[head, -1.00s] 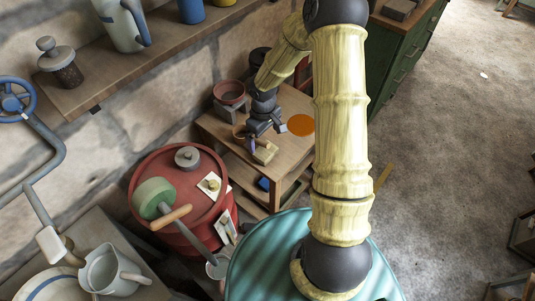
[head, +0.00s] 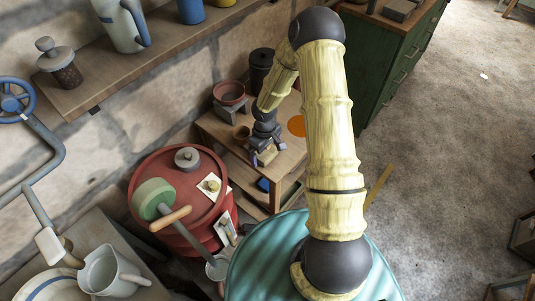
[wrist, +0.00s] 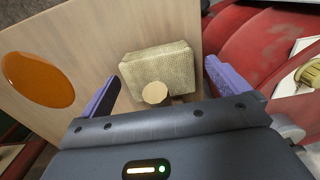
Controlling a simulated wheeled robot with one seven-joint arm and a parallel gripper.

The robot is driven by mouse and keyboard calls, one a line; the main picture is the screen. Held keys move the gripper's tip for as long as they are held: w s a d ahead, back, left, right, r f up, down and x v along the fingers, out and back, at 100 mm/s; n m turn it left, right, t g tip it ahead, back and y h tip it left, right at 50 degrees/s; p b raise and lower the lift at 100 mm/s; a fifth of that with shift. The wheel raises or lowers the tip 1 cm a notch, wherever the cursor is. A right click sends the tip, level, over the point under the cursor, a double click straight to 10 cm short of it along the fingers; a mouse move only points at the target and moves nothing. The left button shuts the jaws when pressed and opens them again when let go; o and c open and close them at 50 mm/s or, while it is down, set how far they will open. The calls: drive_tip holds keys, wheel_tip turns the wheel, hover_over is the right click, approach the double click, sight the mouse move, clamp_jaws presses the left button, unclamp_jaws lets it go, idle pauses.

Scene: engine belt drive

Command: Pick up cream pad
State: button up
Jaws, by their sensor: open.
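The cream pad is a textured, cream-coloured block (wrist: 160,66) lying on the wooden table, with a round tan knob (wrist: 155,93) in front of it in the wrist view. In the head view the pad (head: 267,156) shows small near the table's front edge, partly hidden by my gripper. My gripper (wrist: 162,82) is open and empty, its purple fingers standing to either side of the pad, with gaps to both. In the head view my gripper (head: 258,150) is just over the pad. How high it is above the table is hard to tell.
An orange disc (wrist: 38,80) lies on the table (head: 213,125) beside the pad. A red drum (head: 170,165) with a lidded pot and cards stands close to the left.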

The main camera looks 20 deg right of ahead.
drive_tip(key=shift+f, duration=0.6)
drive_tip(key=shift+c, duration=0.2)
drive_tip(key=c, duration=1)
